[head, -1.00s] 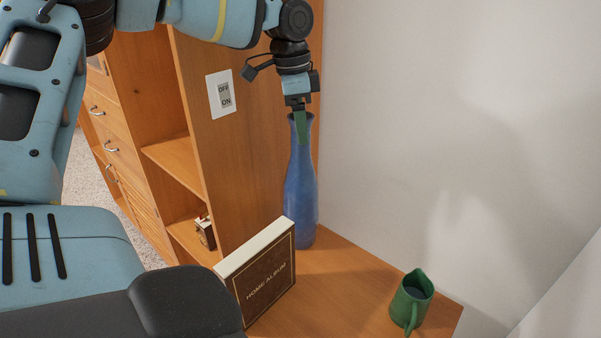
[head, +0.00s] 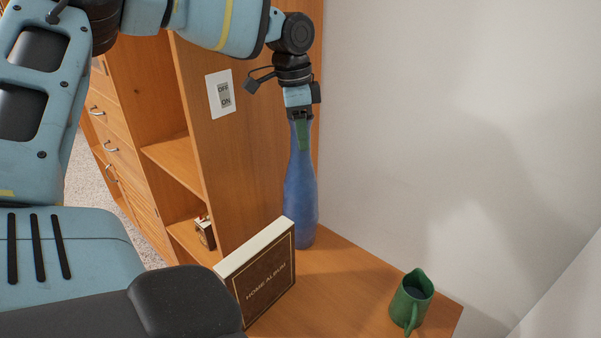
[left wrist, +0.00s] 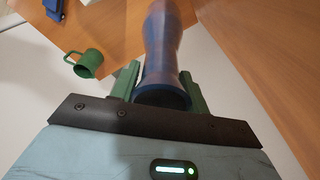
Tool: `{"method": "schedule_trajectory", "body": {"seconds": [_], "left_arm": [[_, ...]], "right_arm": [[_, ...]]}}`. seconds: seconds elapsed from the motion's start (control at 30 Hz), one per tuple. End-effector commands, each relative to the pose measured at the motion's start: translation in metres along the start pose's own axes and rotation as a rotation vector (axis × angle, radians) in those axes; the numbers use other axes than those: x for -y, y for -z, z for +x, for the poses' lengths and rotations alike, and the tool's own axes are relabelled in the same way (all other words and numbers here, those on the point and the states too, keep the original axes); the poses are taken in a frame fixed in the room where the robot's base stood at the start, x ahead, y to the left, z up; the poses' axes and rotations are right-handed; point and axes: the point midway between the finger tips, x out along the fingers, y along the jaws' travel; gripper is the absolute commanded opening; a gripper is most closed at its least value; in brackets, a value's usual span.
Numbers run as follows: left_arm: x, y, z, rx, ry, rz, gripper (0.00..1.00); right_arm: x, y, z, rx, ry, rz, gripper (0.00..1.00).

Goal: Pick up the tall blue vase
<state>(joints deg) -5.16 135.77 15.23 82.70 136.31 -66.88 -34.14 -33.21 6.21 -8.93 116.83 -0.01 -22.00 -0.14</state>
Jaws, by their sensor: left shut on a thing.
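The tall blue vase (head: 301,190) stands upright on the wooden surface, near the corner between the cabinet side and the white wall. My left gripper (head: 303,140) comes down from above and is shut on the vase's neck. In the left wrist view the vase (left wrist: 166,50) runs away from the camera, its dark mouth close to the palm. The green fingers of my left gripper (left wrist: 158,85) lie on both sides of the neck there. My right gripper is in neither view.
A brown home album (head: 262,277) stands in front of the vase. A green mug (head: 411,301) stands to the right on the wooden surface (head: 350,290), and it also shows in the left wrist view (left wrist: 86,63). A cabinet with shelves (head: 170,155) and a switch plate (head: 221,94) is left.

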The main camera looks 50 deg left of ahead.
Motion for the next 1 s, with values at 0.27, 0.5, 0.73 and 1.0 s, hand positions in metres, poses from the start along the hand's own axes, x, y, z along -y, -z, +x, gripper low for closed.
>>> {"method": "schedule_trajectory", "body": {"seconds": [0.27, 0.5, 0.73, 1.0], "left_arm": [[0.0, 0.002, -0.003, -0.005, 0.004, 0.001, 0.0], [0.001, 0.002, -0.007, -0.007, 0.005, 0.001, 0.0], [0.001, 0.006, -0.036, -0.007, 0.006, 0.001, 0.0], [0.001, 0.011, -0.08, -0.007, 0.005, 0.0, 0.0]], "right_arm": [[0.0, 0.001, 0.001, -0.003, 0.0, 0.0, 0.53], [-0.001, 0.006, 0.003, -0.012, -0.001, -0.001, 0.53], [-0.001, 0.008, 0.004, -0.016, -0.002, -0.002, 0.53], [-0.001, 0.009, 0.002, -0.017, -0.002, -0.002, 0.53]]}}
